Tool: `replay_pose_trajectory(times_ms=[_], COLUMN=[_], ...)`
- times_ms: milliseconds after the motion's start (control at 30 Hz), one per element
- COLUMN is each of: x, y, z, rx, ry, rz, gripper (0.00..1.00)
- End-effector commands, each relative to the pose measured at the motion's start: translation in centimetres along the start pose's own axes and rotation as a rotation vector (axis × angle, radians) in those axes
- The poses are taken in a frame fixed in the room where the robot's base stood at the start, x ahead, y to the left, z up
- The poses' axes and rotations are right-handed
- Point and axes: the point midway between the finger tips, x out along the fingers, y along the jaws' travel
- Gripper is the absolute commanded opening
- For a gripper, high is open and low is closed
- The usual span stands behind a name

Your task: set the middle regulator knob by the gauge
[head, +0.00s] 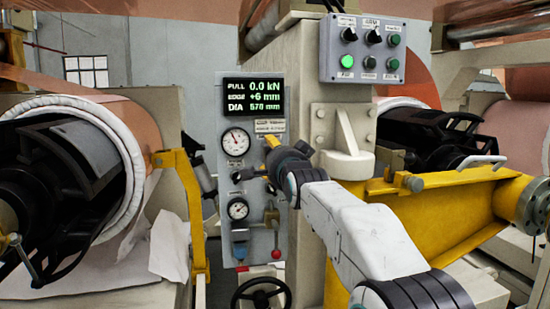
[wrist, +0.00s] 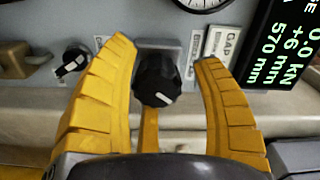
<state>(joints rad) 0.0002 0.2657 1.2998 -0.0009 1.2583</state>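In the wrist view a black round knob (wrist: 157,78) with a white pointer mark stands between the yellow fingers of my gripper (wrist: 164,55). The fingers are open, with a gap on each side of the knob. In the head view my gripper (head: 270,158) is at the panel's right side and hides this knob. The upper round gauge (head: 235,142) has its needle toward the upper left; its edge shows in the wrist view (wrist: 203,3). A lower gauge (head: 238,209) sits below it. I cannot tell which gauge belongs to the knob.
A smaller black knob (wrist: 72,62) sits left in the wrist view. A display (head: 253,97) reads 0.0 kN, +6 mm, 570 mm. Lower on the panel are a blue-ended fitting (head: 239,250) and a red ball (head: 276,254). A handwheel (head: 261,294) stands below, a yellow beam (head: 455,205) right.

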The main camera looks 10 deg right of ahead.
Motion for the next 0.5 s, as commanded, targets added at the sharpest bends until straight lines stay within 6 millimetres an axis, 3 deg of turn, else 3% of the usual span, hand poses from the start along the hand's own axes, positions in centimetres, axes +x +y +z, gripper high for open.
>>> replay_pose_trajectory(times_ms=[333, 500], x=[-0.1, -1.2], y=[0.2, 0.1], z=[0.1, 0.0], rx=[0.0, 0.0], ry=[-0.001, -0.001], rz=[0.005, 0.004], gripper=[0.65, 0.65])
